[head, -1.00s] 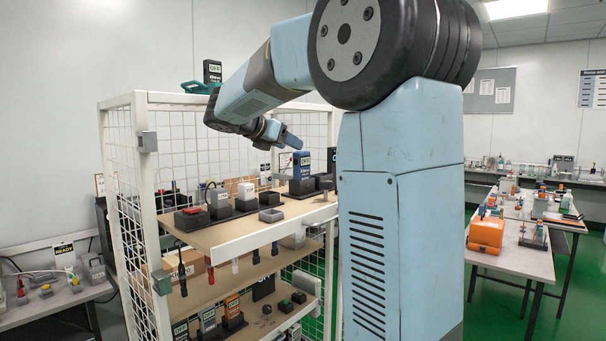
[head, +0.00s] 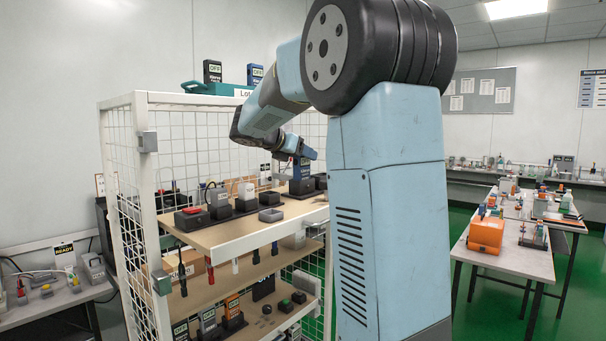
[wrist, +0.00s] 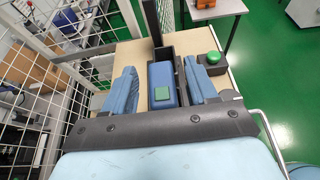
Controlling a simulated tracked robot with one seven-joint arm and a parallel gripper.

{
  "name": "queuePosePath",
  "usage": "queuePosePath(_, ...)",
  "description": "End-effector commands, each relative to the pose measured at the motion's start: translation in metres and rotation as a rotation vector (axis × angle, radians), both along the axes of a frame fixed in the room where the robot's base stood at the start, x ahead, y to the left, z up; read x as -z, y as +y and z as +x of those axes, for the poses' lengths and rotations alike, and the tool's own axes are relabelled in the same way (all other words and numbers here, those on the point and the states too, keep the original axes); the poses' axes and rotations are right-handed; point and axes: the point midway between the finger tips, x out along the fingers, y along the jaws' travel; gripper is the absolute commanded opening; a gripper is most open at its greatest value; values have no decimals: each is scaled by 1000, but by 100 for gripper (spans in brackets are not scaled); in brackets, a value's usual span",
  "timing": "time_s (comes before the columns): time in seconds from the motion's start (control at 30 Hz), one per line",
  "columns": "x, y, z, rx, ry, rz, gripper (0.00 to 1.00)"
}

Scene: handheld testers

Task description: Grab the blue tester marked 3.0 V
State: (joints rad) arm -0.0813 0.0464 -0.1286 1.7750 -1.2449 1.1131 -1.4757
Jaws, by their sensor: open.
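A blue tester (wrist: 161,76) with a green square on its upper face stands in a dark holder on the top shelf board. It also shows in the head view (head: 301,171), partly covered by my gripper; its marking is too small to read. My gripper (wrist: 159,67) is open, with one blue finger on each side of the tester and a visible gap on both sides. In the head view my gripper (head: 303,149) is at the tester's top. Another blue tester (head: 255,74) stands high up on the rack, behind my arm.
A green button on a dark box (wrist: 208,60) sits close beside the right finger. White wire mesh (head: 178,150) encloses the rack's sides.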

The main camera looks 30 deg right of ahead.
Motion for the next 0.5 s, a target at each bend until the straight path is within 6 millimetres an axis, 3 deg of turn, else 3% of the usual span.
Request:
queuePosePath(0.07,0,0,0,0,0,0,53)
queuePosePath(0.5,0,0,0,0,0,0,11)
